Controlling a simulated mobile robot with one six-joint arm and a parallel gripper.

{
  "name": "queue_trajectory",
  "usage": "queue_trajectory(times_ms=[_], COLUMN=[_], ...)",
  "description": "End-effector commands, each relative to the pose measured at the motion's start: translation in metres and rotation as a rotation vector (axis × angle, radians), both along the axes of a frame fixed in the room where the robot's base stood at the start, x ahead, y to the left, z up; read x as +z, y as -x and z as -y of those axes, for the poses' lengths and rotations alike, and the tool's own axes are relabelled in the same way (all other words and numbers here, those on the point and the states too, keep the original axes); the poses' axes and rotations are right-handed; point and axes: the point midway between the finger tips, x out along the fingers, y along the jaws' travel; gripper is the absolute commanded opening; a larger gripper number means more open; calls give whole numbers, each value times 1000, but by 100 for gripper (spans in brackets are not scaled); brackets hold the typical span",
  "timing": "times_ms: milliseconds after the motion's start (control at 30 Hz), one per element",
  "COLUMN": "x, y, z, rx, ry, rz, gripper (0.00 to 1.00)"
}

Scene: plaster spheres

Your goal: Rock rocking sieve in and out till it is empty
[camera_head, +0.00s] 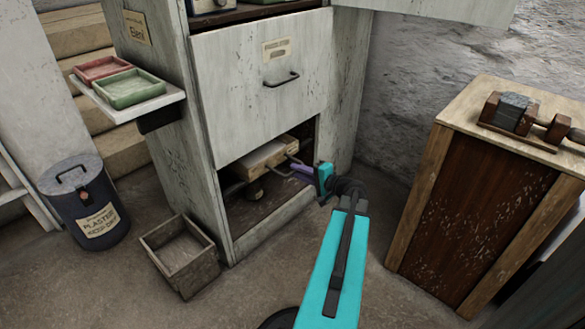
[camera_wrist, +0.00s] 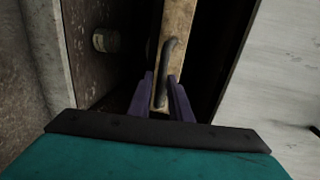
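The rocking sieve (camera_head: 262,159) is a shallow pale wooden frame inside the open lower bay of the tall cabinet. Its wooden front (camera_wrist: 180,22) with a dark bar handle (camera_wrist: 168,65) faces me in the wrist view. My gripper (camera_head: 291,167) is at this front, at the bay's mouth. In the wrist view its two purple fingers (camera_wrist: 161,77) stand apart, one on each side of the handle's lower part. I see a gap between them and no clear grip. The inside of the sieve is mostly hidden in both views.
The cabinet's grey drawer front (camera_head: 260,90) is just above the bay. An empty-looking wooden box (camera_head: 180,256) and a dark plaster bin (camera_head: 85,205) stand left. Red (camera_head: 102,68) and green (camera_head: 130,88) trays sit on a side shelf. A wooden cabinet (camera_head: 470,200) stands right.

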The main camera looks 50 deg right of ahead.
Motion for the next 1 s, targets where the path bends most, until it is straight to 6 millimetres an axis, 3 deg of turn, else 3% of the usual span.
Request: queue_trajectory(times_ms=[500, 700, 1000], x=[18, 19, 19], y=[74, 88, 91], z=[-5, -6, -6], rx=[-5, -5, -5], ry=[0, 0, 0], rz=[0, 0, 0], gripper=[18, 18, 18])
